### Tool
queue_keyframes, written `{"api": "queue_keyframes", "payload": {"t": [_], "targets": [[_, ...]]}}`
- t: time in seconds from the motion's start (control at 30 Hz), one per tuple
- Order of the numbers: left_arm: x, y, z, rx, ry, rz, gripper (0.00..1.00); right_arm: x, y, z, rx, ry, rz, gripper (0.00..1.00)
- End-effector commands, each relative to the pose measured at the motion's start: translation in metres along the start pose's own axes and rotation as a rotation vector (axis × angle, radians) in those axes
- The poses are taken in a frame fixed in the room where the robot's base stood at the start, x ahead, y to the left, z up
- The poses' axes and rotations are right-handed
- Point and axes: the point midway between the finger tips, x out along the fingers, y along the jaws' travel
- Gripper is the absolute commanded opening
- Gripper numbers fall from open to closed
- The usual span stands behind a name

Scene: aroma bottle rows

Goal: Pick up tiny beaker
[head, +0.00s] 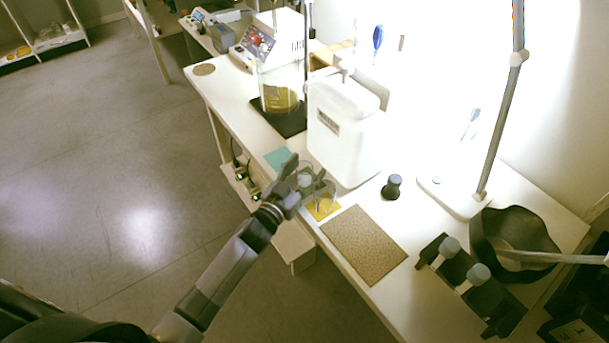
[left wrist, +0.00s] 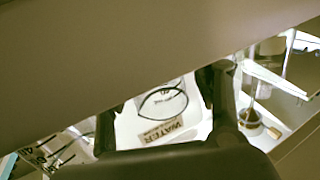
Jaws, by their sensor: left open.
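A small clear vessel, which looks like the tiny beaker (head: 324,191), stands at the yellow square mat (head: 322,209) near the table's front edge. My left gripper (head: 308,183) is open beside it and partly hides it. In the left wrist view a thin dark oval rim (left wrist: 163,102), probably the beaker's, shows between the two dark fingers. The white container's WATER label (left wrist: 170,132) lies behind it. I cannot tell whether the fingers touch the glass. My right gripper is not in view.
The white water container (head: 344,130) stands close behind my left gripper. A brown mat (head: 364,243), a dark-capped bottle (head: 392,187), a black rack (head: 470,285) and a dark bowl (head: 505,230) are to the right.

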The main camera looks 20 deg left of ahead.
Motion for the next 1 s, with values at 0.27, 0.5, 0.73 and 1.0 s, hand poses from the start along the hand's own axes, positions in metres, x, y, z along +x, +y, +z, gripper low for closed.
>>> {"api": "queue_keyframes", "payload": {"t": [0.27, 0.5, 0.73, 1.0], "targets": [[-0.0004, 0.0002, 0.0004, -0.001, -0.001, 0.000, 0.51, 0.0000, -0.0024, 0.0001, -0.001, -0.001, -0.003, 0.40], [-0.0006, 0.0001, 0.0004, -0.001, -0.001, 0.000, 0.35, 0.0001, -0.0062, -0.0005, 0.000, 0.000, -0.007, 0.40], [-0.0007, 0.0001, 0.0005, -0.001, -0.001, 0.000, 0.19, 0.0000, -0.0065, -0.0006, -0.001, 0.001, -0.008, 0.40], [-0.0006, 0.0001, 0.0003, -0.001, 0.000, 0.000, 0.06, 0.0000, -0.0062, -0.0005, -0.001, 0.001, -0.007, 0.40]]}}
